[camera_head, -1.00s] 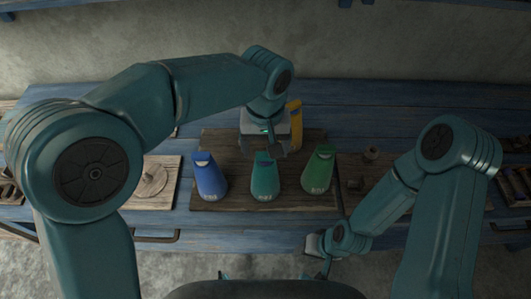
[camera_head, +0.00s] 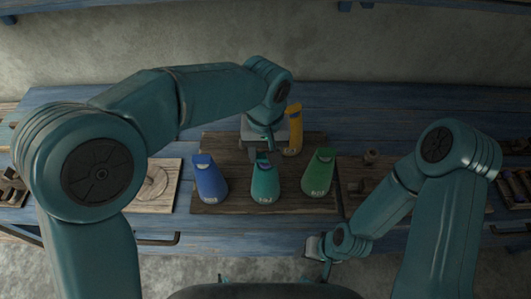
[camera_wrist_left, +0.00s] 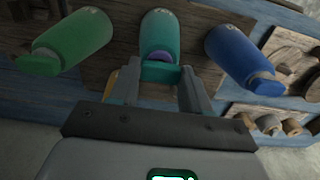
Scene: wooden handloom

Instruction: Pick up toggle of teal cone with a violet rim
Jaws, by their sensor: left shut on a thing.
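The teal cone (camera_head: 265,187) stands in the middle of a row on a dark wooden board. In the left wrist view the teal cone (camera_wrist_left: 160,30) shows its violet rim (camera_wrist_left: 160,57) and its teal toggle (camera_wrist_left: 161,72) at the near end. My left gripper (camera_wrist_left: 160,80) has a finger on each side of the toggle and is shut on it. In the head view my left gripper (camera_head: 264,150) is just behind the cone's top, and its fingertips are partly hidden. My right gripper (camera_head: 318,246) hangs at the table's front edge; its jaws are too small to read.
A blue cone (camera_head: 211,185) stands left of the teal one and a green cone (camera_head: 317,178) right. A yellow cone (camera_head: 295,125) stands behind, close to my left wrist. The wooden board (camera_head: 235,203) lies on the blue table. A wooden piece with a disc (camera_head: 153,180) is at left.

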